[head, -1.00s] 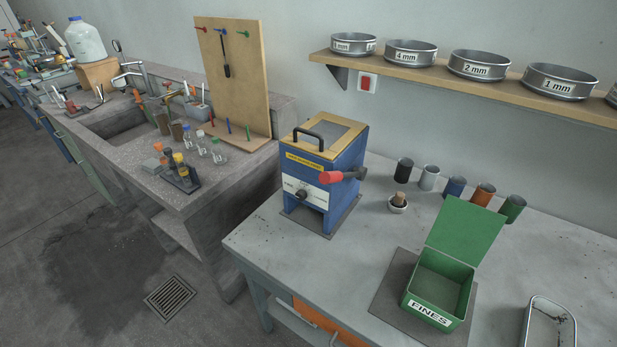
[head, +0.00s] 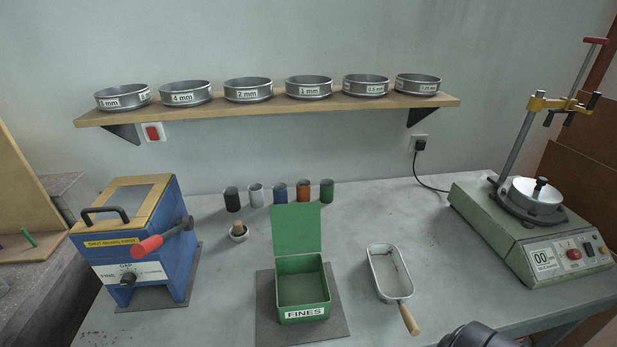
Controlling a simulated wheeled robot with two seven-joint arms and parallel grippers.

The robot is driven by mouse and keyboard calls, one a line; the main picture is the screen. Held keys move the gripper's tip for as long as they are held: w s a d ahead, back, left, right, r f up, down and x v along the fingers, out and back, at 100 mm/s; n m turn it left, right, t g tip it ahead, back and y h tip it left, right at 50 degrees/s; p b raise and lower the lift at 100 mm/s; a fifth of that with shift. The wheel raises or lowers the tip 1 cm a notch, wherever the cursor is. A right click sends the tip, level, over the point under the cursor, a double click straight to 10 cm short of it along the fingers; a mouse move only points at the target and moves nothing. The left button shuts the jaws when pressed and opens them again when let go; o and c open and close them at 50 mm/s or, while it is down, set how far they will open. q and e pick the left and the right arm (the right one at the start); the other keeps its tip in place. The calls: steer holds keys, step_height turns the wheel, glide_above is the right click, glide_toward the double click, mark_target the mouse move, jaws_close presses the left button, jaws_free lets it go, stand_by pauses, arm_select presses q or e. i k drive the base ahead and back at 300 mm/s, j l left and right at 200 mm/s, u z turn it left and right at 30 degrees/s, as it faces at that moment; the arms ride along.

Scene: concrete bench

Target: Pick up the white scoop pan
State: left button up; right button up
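The white scoop pan (head: 376,272) rests on the grey bench, right of the green FINES box. It is a pale, shallow, rounded oblong pan with a thin bright rim. Its wooden handle (head: 408,318) points toward the front edge of the bench. A few small dark marks show inside it, too small to make out. Neither of my grippers is in view. A dark rounded part at the bottom edge, right of the handle, seems to be mine.
The open green FINES box (head: 303,291) stands on a dark mat (head: 262,318). A blue crusher (head: 167,262) with a red-tipped lever stands at left, a sieve shaker (head: 530,240) at right. Several coloured cups line the back. A sieve shelf (head: 290,104) hangs above. Bench around the pan is clear.

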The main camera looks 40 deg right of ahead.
mark_target(393, 284)
steer(key=z, duration=1.9)
